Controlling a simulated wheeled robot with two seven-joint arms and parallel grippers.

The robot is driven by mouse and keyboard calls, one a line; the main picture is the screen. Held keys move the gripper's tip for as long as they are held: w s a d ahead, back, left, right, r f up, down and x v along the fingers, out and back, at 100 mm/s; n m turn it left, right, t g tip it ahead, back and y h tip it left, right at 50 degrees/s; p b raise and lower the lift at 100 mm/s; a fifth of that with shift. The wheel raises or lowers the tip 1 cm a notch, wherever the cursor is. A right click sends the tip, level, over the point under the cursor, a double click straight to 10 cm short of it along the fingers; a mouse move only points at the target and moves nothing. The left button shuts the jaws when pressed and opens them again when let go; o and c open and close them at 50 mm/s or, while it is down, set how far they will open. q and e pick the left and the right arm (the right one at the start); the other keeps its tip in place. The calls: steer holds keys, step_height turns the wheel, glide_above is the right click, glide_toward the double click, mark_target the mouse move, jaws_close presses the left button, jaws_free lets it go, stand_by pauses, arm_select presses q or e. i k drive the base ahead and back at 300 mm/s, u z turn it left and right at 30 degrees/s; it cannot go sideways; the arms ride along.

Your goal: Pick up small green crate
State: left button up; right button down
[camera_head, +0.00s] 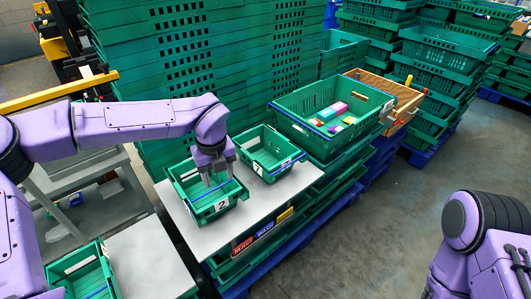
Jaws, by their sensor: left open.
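A small green crate (205,214) marked "2" sits on the light grey worktop in the middle of the head view. My left gripper (218,179) points down over it, open, with its fingertips at or inside the crate's opening. I cannot tell whether a finger touches a wall. A third small green crate (62,267), marked "3", is at the bottom left, partly hidden by my left arm. My right arm shows at the lower right, but its gripper is not in view.
A large green crate (350,119) with several colourful packages stands on stacked crates to the right. Tall green crate stacks (180,60) rise close behind my left arm. "REJECT" and "WASH" labels (254,235) mark the worktop's front edge. Open floor (400,215) lies to the right.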

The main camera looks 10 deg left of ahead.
mark_target(263, 159)
steer(key=i, duration=1)
